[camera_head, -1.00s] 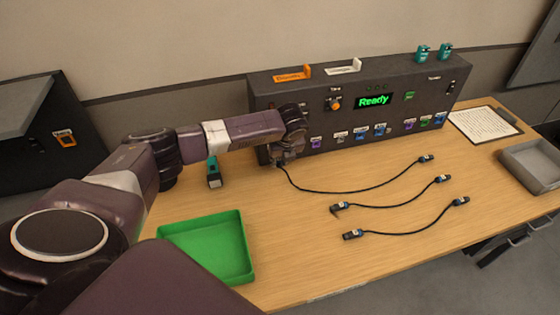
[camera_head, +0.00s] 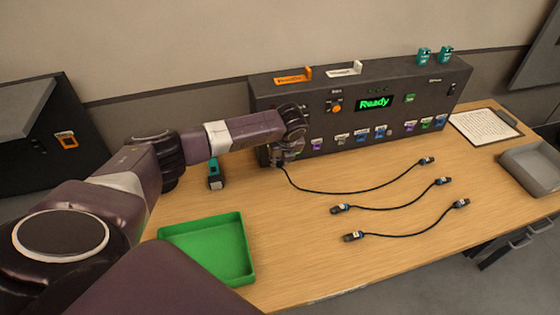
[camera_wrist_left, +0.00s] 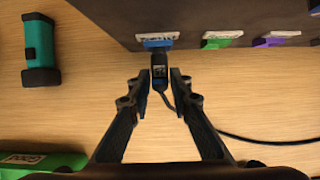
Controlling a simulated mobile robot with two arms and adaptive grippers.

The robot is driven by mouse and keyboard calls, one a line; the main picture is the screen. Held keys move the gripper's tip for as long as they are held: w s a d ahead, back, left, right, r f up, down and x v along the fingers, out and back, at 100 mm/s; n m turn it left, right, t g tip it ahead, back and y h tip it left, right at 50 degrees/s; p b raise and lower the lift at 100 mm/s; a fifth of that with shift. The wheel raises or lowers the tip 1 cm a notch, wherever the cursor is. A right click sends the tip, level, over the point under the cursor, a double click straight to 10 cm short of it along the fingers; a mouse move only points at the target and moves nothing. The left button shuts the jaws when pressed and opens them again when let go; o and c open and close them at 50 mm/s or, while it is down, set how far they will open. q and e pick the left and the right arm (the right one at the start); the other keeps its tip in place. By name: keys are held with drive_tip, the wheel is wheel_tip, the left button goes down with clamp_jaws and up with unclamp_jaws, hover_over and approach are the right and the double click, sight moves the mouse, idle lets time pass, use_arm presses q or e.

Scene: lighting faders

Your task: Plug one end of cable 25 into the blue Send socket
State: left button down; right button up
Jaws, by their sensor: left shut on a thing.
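My left gripper (camera_head: 280,158) is at the lower left of the dark console (camera_head: 300,95). In the left wrist view, the gripper (camera_wrist_left: 159,78) is shut on the dark plug (camera_wrist_left: 159,68) of a black cable, whose number I cannot read. The plug points at the console, with its tip at the blue socket (camera_wrist_left: 157,43) with a white label. I cannot tell how deep the tip sits. In the head view the arm hides this socket. The cable (camera_head: 340,193) runs right along the table to its free plug (camera_head: 427,160).
Two more cables (camera_head: 390,209) (camera_head: 405,236) lie on the table to the right. A green tray (camera_head: 247,250) stands in front, and a teal-and-black object (camera_head: 214,175) is left of the gripper. A clipboard (camera_head: 485,126) and a grey bin (camera_head: 528,168) are at the right.

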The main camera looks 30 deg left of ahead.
use_arm(q)
drive_tip(key=shift+w+a+r+p, duration=0.15)
drive_tip(key=shift+w+a+p, duration=0.1)
drive_tip(key=shift+a+p, duration=0.1)
idle(1.1)
drive_tip(key=c, duration=1.7)
unclamp_jaws()
drive_tip(key=v, duration=1.1)
drive_tip(key=shift+s+d+r, duration=0.1)
drive_tip(key=shift+r, duration=0.25)
